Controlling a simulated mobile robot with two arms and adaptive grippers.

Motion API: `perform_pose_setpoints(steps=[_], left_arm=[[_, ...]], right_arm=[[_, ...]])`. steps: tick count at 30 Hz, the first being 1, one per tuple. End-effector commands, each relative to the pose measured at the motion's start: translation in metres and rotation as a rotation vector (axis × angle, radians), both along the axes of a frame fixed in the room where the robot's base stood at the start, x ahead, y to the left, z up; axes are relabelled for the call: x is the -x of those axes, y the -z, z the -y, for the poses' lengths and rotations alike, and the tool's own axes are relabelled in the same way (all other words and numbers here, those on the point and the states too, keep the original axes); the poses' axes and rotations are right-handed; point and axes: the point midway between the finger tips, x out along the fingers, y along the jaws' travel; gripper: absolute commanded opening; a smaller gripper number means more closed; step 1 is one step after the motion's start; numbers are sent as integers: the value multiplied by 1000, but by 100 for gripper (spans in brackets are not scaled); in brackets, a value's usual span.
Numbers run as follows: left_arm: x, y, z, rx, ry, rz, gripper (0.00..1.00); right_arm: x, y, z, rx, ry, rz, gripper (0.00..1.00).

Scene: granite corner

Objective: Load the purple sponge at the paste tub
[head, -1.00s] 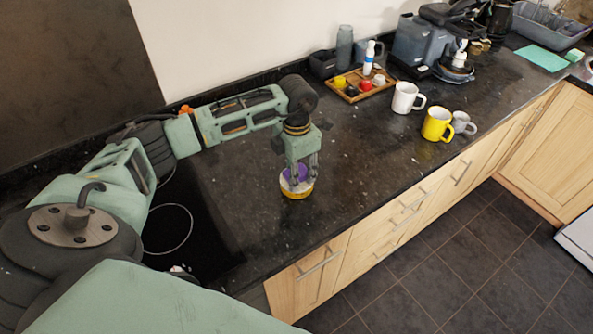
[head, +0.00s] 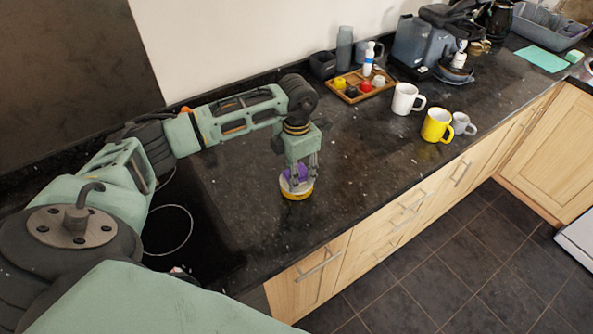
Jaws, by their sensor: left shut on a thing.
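The purple sponge (head: 294,173) is between the fingers of my left gripper (head: 300,180), which is shut on it. The paste tub (head: 297,192) is a low round tub with a yellow side and a pale rim, standing on the dark granite counter. The gripper points straight down over the tub, and the sponge is at the tub's mouth. I cannot tell how deep the sponge sits in the paste, because the fingers and rim hide its lower part. My right gripper does not show.
A white mug (head: 405,99), a yellow mug (head: 436,126) and a grey mug (head: 462,124) stand to the right. The counter's front edge is close to the tub. Granite around the tub is bare.

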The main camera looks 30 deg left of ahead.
Motion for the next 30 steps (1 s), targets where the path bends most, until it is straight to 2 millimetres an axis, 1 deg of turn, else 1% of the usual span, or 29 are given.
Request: perform_pose_setpoints(steps=[1,3,21,24,30], left_arm=[[-1,-8,0,0,0,2,17],[0,-14,0,0,0,2,17],[-1,-62,0,-1,0,4,17],[-1,-64,0,0,-1,3,17],[-1,-63,0,0,-1,3,17]], right_arm=[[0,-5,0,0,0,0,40],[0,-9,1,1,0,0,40],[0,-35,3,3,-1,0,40],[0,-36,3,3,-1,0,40],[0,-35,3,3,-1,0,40]])
